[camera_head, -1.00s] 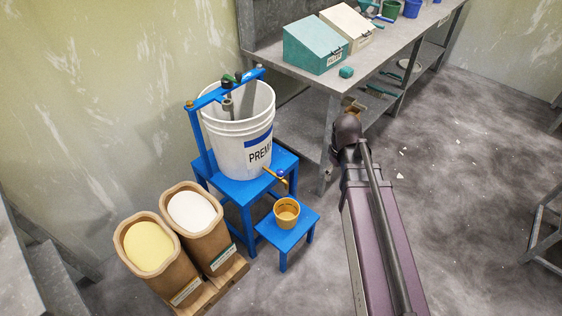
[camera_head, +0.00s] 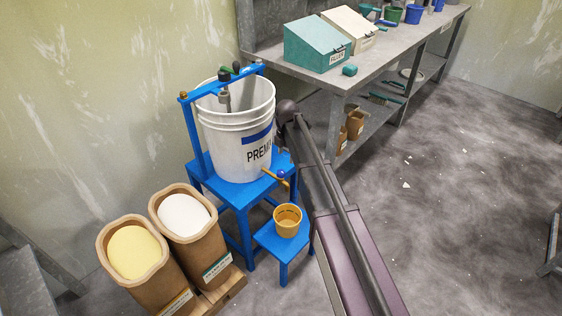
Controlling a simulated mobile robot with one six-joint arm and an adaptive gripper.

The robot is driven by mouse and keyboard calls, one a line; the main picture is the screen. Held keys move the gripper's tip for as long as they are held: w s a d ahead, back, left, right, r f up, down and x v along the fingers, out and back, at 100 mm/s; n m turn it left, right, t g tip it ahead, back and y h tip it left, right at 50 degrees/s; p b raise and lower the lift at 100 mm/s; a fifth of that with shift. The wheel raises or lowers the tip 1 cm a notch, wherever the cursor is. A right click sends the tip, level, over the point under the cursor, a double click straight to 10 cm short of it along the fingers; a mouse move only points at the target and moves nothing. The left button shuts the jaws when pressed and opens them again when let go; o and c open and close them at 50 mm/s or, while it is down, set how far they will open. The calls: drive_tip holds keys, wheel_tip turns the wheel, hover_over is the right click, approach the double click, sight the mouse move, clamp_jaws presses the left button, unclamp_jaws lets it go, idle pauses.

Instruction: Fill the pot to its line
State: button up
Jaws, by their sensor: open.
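A small yellow-orange pot (camera_head: 287,224) stands upright on a low blue stool (camera_head: 268,240). I cannot tell its fill level or make out its line clearly. A brass spout (camera_head: 276,178) with a blue knob (camera_head: 281,174) juts from the foot of a white pail (camera_head: 235,150), above and beside the pot. The pail, lettered "PREM…", stands on a taller blue stand (camera_head: 236,193). A blue crossbar (camera_head: 215,86) with a dark handle (camera_head: 224,76) spans its mouth. My arm rises right of the pot to a dark joint beside the pail; my gripper does not show.
Two brown bins, one of yellow (camera_head: 133,252) and one of white material (camera_head: 183,215), stand at lower left. A grey bench (camera_head: 385,62) at the back holds a teal box (camera_head: 316,45) and a cream box (camera_head: 350,30). Brown containers (camera_head: 355,124) sit below it.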

sight(281, 171)
drive_tip(key=shift+w+a+f+n+b, duration=0.15)
drive_tip(key=shift+w+a+f+n, duration=0.2)
drive_tip(key=shift+a+n, duration=0.2)
drive_tip(key=shift+w+a+f+n+b, duration=0.15)
drive_tip(key=shift+w+a+f+n, duration=0.1)
drive_tip(key=shift+w+a+n, duration=0.2)
drive_tip(key=shift+s, duration=0.1)
drive_tip(key=shift+f, duration=0.1)
wheel_tip(281, 171, down, 9)
drive_tip(key=b, duration=0.9)
drive_tip(key=shift+c, duration=1.1)
drive_tip(key=c, duration=0.4)
